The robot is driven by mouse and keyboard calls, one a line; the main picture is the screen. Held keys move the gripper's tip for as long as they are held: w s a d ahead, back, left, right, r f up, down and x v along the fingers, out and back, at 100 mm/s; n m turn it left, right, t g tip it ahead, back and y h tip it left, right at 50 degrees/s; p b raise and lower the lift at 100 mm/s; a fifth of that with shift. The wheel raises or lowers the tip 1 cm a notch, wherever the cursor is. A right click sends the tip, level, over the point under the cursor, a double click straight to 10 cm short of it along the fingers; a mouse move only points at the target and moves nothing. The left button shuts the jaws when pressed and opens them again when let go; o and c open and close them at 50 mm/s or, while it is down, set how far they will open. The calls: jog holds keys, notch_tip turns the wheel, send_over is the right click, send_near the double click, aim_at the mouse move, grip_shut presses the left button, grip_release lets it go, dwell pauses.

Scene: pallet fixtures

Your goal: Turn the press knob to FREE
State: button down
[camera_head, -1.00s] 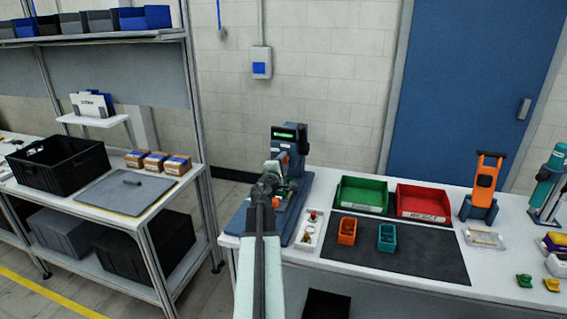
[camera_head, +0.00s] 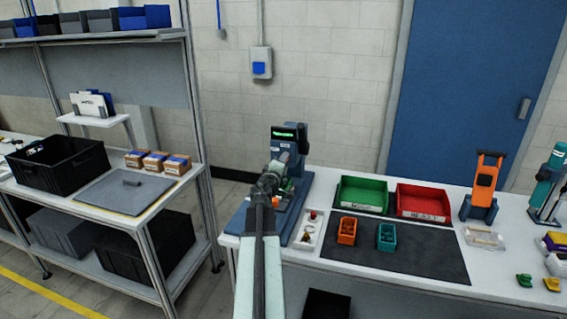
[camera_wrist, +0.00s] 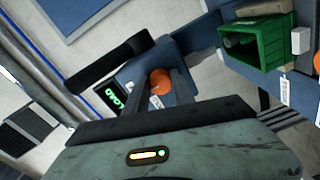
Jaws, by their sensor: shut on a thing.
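The press (camera_head: 304,160) stands at the left end of the right-hand bench, with a small display (camera_head: 284,133) lit green on its head. In the wrist view the display (camera_wrist: 115,98) shows tilted green letters that look like LOAD. The orange round knob (camera_wrist: 160,79) is on the blue press body beside the display. My gripper (camera_wrist: 165,91) has its dark fingers at the knob and is shut on it. Any marks around the knob are hidden or too small to read. In the head view my arm hides the knob.
Right of the press are a small white tray (camera_head: 308,231), a green bin (camera_head: 362,195) and a red bin (camera_head: 423,203). Orange and teal cups stand on a dark mat (camera_head: 430,256). A shelf rack (camera_head: 199,130) stands to the left.

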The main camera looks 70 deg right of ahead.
jog(key=c, duration=1.1)
grip_release()
jog(key=shift+o, duration=0.2)
jog(key=a, duration=0.7)
jog(key=shift+s+a, duration=0.25)
jog(key=shift+a, duration=0.15)
